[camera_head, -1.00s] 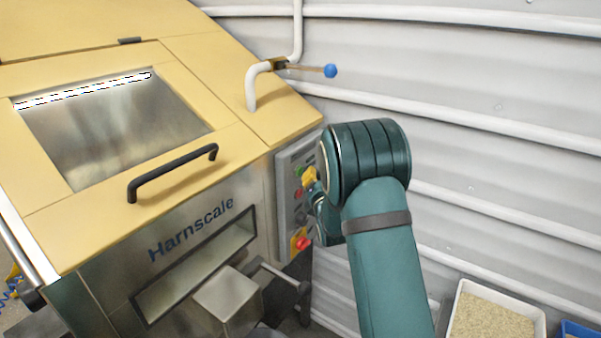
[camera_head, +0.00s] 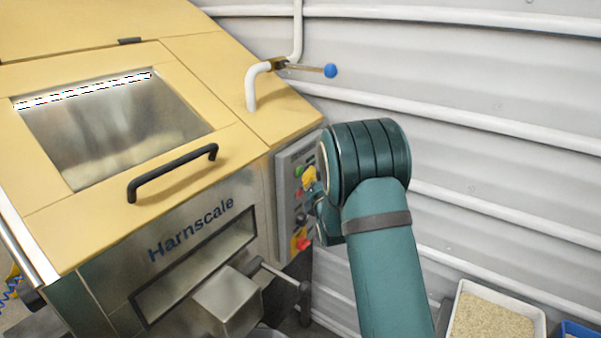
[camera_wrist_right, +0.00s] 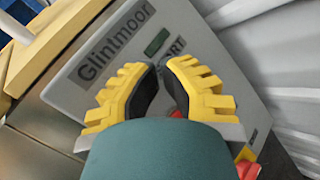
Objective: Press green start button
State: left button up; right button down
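The green start button (camera_head: 298,171) is small on the grey control panel (camera_head: 284,192) of the Harnscale machine. In the right wrist view a dark green rectangular button (camera_wrist_right: 156,42) shows beside lettering ending in "RT", under the name "Glintmoor". My right gripper (camera_head: 309,179) is at the panel, partly hidden by my own wrist. In the wrist view its yellow fingers (camera_wrist_right: 158,68) have their tips nearly together, with nothing seen held. The tips appear just below the green button; I cannot tell whether they touch the panel. My left gripper is not in view.
A red knob (camera_head: 304,243) on yellow sits low on the panel. A black handle (camera_head: 172,172) crosses the yellow lid, and a blue-ended lever (camera_head: 330,71) sticks out above. A corrugated wall (camera_head: 480,130) stands close on the right. A tray of grains (camera_head: 492,318) lies lower right.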

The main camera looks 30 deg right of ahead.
jog(key=shift+w, duration=0.1)
jog(key=shift+w+a, duration=0.15)
jog(key=shift+w, duration=0.15)
